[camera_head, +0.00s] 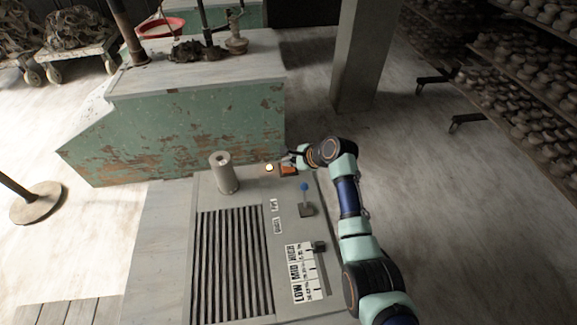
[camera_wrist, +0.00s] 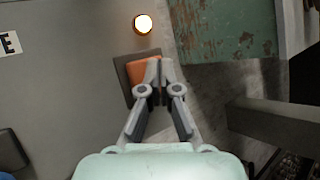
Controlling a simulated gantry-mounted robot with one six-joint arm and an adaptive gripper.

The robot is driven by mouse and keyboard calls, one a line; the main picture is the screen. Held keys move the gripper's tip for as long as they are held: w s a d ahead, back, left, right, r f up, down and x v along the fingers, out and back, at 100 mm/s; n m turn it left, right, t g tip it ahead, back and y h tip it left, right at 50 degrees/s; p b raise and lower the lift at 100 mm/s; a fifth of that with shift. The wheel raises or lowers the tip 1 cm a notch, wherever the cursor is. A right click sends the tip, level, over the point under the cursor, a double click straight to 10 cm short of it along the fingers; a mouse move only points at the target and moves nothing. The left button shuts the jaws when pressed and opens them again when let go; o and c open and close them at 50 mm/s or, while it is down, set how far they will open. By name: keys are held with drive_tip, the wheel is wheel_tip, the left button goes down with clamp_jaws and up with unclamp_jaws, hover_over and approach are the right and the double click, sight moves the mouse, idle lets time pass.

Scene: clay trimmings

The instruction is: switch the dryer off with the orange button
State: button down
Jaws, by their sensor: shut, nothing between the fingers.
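The dryer (camera_head: 208,192) is a grey panel with a dark slatted grille, seen in the head view. The orange button (camera_wrist: 136,69) sits in a dark housing near the panel's far right corner; it also shows in the head view (camera_head: 288,170). My gripper (camera_wrist: 160,62) is shut and empty, and its fingertips overlap the right part of the orange button in the wrist view. I cannot tell whether they touch it. A round lamp (camera_wrist: 143,24) beside the button glows yellow-white; it also shows in the head view (camera_head: 269,168).
A blue-knobbed lever (camera_head: 305,188) and a dark slider by the LOW, MID, HIGH label (camera_head: 303,272) are on the panel. A grey cylinder (camera_head: 223,172) stands at its far left. A chipped green bench (camera_head: 190,130) stands behind; a pillar (camera_head: 364,60) rises beyond.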

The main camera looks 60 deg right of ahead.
sight(289, 167)
drive_tip(key=shift+f, duration=0.3)
idle(0.4)
drive_tip(key=shift+r+p, duration=0.75)
drive_tip(key=shift+p, duration=0.3)
wheel_tip(289, 167, up, 6)
drive_tip(key=p, duration=0.7)
drive_tip(key=shift+a, duration=0.1)
